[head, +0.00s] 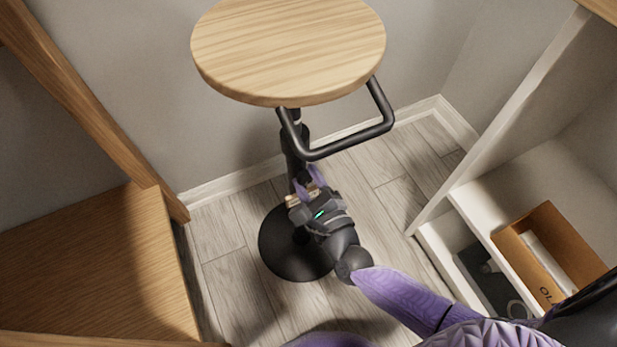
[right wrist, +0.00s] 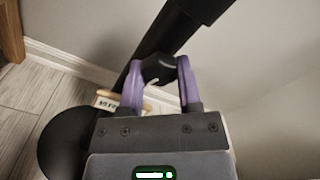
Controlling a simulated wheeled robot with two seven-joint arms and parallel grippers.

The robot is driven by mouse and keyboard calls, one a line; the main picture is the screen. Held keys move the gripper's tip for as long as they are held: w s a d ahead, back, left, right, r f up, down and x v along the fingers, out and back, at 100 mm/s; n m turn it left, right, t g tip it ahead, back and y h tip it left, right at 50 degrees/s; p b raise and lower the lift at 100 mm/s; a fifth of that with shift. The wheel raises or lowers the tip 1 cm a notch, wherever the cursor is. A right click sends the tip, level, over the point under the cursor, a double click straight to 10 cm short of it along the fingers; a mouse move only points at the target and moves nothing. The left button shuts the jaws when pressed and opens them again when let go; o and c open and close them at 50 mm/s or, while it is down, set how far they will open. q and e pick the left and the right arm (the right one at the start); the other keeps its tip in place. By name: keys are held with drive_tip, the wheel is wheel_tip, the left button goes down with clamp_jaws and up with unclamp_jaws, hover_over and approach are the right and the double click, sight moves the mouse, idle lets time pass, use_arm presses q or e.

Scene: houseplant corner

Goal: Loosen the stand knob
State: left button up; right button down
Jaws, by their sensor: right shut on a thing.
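The plant stand has a round wooden top (head: 290,48), a black handle bar (head: 352,146), a black post (head: 293,150) and a round black base (head: 283,254) on the floor. My right gripper (head: 308,184) is at the post, below the handle bar. In the right wrist view its purple fingers are shut on the black stand knob (right wrist: 158,69), one finger on each side. A pale curved mark shows on the knob. In the head view the knob is hidden by my gripper. My left gripper is not in view.
A small wooden piece with a label (right wrist: 118,103) shows beside the post, behind my gripper. A wooden bench (head: 90,265) stands at the left. A white shelf (head: 470,215) at the right holds an open cardboard box (head: 549,290). Walls close in behind the stand.

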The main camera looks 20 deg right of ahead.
drive_tip(key=n+p, duration=0.1)
drive_tip(key=n, duration=0.4)
drive_tip(key=shift+r+n, duration=0.1)
drive_tip(key=shift+n, duration=0.2)
drive_tip(key=n+p, duration=0.1)
drive_tip(key=n, duration=0.4)
drive_tip(key=shift+p, duration=0.3)
drive_tip(key=n+p, duration=0.1)
drive_tip(key=n, duration=0.4)
drive_tip(key=shift+n, duration=0.4)
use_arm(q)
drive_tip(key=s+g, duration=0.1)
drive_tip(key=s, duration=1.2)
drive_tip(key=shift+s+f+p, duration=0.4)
use_arm(e)
drive_tip(key=n, duration=0.5)
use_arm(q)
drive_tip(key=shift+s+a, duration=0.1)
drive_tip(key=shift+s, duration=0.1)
use_arm(e)
drive_tip(key=shift+n, duration=0.3)
drive_tip(key=shift+c, duration=1.5)
unclamp_jaws()
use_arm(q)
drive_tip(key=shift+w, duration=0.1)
use_arm(e)
drive_tip(key=shift+s, duration=0.1)
